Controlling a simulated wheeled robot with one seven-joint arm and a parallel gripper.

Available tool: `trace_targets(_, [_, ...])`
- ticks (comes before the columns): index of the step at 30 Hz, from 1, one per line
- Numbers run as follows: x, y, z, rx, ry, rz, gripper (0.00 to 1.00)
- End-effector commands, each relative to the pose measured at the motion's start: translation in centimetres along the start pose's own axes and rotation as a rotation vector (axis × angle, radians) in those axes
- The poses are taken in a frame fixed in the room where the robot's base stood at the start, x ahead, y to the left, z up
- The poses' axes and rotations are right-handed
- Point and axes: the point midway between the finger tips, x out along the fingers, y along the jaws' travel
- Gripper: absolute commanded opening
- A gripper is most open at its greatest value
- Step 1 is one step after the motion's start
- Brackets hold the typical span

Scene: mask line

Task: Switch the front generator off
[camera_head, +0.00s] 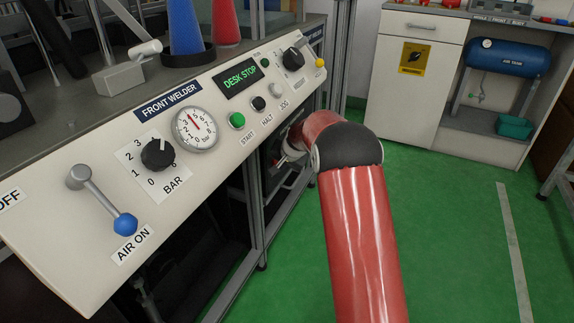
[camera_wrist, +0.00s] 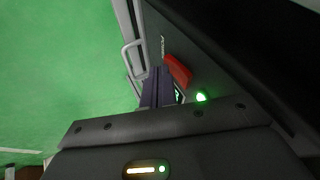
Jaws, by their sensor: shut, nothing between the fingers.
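In the wrist view a dark panel (camera_wrist: 215,45), which looks like the generator's face, runs across the upper right. It carries a red switch (camera_wrist: 178,71), a small white label and a lit green lamp (camera_wrist: 201,97). My gripper (camera_wrist: 158,73) is shut and empty, its dark fingers just left of the red switch. I cannot tell whether they touch the switch. In the head view my red arm reaches under the front welder desk, and the desk edge and arm hide the gripper and the generator.
The front welder desk (camera_head: 60,240) has a blue-knobbed air lever (camera_head: 125,224), a black bar dial (camera_head: 157,153), a gauge (camera_head: 196,129) and a "DESK STOP" display (camera_head: 240,78). Its metal frame (camera_head: 255,215) stands close to my arm. Green floor (camera_head: 450,230) is clear at right. A cabinet (camera_head: 415,70) stands behind.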

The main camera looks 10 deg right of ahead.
Motion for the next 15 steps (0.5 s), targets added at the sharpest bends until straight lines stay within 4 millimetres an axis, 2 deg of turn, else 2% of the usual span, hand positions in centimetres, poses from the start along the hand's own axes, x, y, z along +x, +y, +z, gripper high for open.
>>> trace_targets(8, [0.07,0.03,0.05,0.001,0.0,-0.002,0.0])
trace_targets(14, [0.91,0.12,0.34,0.022,0.011,-0.054,0.0])
trace_targets(15, [0.42,-0.23,0.14,0.021,0.01,-0.054,0.0])
